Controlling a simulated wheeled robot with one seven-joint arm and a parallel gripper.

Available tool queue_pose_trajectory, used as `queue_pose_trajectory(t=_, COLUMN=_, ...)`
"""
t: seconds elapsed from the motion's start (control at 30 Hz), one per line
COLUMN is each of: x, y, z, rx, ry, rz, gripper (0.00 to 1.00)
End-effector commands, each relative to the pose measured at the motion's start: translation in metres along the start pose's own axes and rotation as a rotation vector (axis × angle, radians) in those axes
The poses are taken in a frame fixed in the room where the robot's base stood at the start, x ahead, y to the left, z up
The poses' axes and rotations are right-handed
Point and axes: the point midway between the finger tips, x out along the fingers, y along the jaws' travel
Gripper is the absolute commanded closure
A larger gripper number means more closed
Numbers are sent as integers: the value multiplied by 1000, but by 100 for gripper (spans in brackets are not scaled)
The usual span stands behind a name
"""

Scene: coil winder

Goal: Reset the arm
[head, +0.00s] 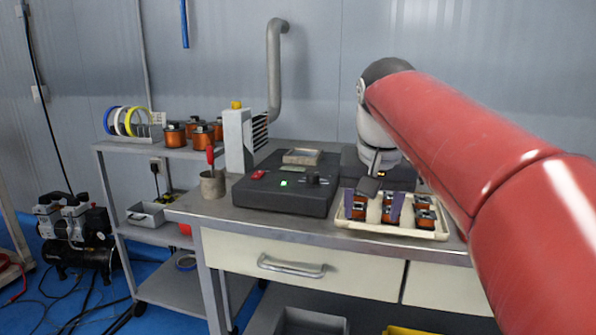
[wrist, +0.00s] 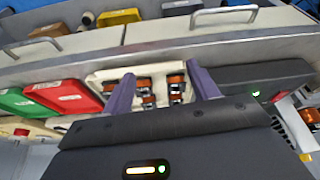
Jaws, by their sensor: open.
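My gripper (head: 373,207) is open over the cream tray (head: 392,231), pointing down at it. Its two purple fingers stand wide apart and also show in the wrist view (wrist: 163,88), with nothing clamped between them. Several small orange-and-black coils (head: 424,218) sit in the tray. In the wrist view, coils (wrist: 146,92) show in the gap beyond the fingers, inside the tray (wrist: 99,77). I cannot tell exactly how high the fingertips are above the tray floor. My red arm reaches in from the right in the head view.
A black winding machine (head: 285,197) with a green light stands left of the tray. A metal cup (head: 212,184) holds a red-handled tool. Larger coils (head: 175,137) and wire spools (head: 130,122) stand on the left shelf. Red (wrist: 72,94) and green (wrist: 20,102) bins show in the wrist view.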

Motion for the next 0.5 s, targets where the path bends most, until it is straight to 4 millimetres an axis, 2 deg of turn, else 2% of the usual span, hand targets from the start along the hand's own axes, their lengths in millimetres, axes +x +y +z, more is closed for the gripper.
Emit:
queue_pose_trajectory(t=0.03, x=4, y=6, z=24, rx=-19, ry=15, rz=-7, gripper=41)
queue_pose_trajectory(t=0.17, x=26, y=18, z=79, rx=-73, ry=56, rz=-29, gripper=41)
queue_pose_trajectory(t=0.3, x=59, y=31, z=141, rx=-122, ry=98, rz=-51, gripper=41)
queue_pose_trajectory(t=0.4, x=84, y=38, z=180, rx=-148, ry=125, rz=-65, gripper=41)
queue_pose_trajectory(t=0.5, x=105, y=42, z=208, rx=-168, ry=145, rz=-74, gripper=41)
